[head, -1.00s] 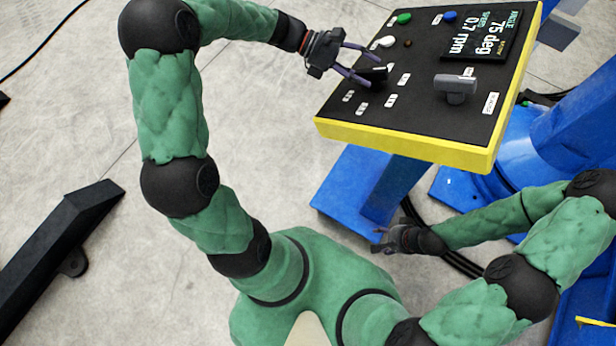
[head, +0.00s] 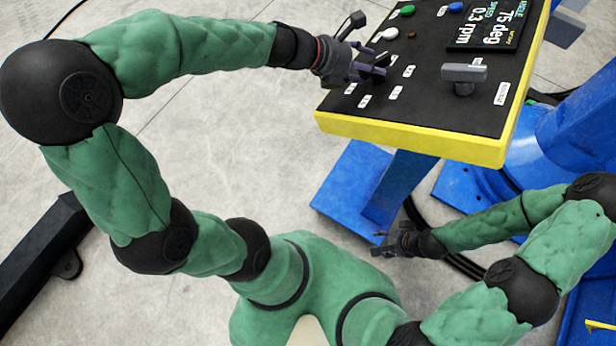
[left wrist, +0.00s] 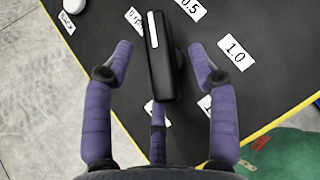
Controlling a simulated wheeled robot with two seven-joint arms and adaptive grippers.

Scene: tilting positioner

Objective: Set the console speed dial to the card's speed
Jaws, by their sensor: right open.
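The black speed dial (left wrist: 160,60) has a white line on its bar and sits on the sloped console (head: 440,110). In the left wrist view its line points up, between a partly hidden label and the 0.5 label. My left gripper (left wrist: 160,62) has its fingers on both sides of the dial, with a gap on each side. In the head view my left gripper (head: 366,62) partly covers the dial. The display (head: 485,25) reads 75 deg and 0.3 rpm. My right gripper (head: 390,243) is open and empty below the console. No card is recognizable.
A grey lever-like knob (head: 463,76) stands right of the dial. Green (head: 407,10), white (head: 387,34) and blue (head: 455,7) buttons lie toward the console's far side. Blue machine parts (head: 570,140) stand at the right. Open floor lies left.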

